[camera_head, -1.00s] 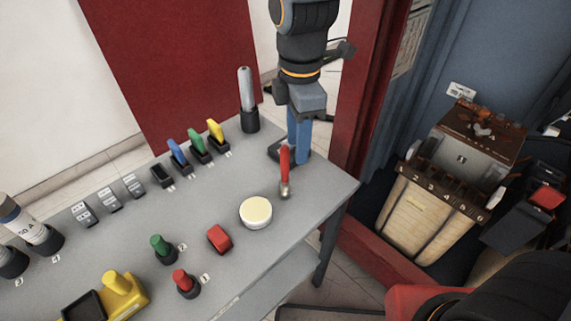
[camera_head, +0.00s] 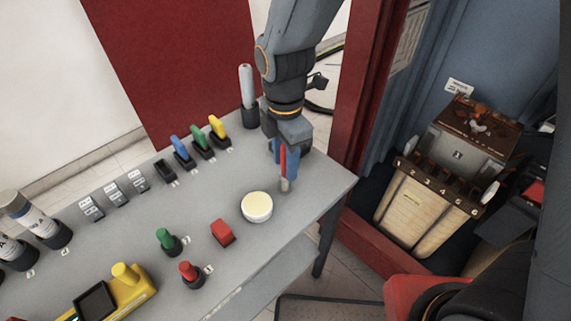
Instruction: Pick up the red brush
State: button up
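The red brush (camera_head: 283,163) has a red handle and a pale lower tip, and is near the right end of the grey table. My gripper (camera_head: 285,164) comes down from above with its blue fingers at the brush handle. The red handle shows as a narrow strip between the blue of the two fingers. The upper end of the handle is hidden by the gripper body. I cannot tell whether the fingers touch the handle or are shut on it, or whether the tip is off the table.
A round cream-topped pot (camera_head: 257,206) stands close, left of and in front of the brush. A grey cylinder in a black holder (camera_head: 247,100) stands behind to the left. Blue, green and yellow tools (camera_head: 200,140) stand in a row. The table's right edge (camera_head: 335,200) is near.

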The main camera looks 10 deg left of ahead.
grip_shut()
jog(key=shift+r, duration=0.1)
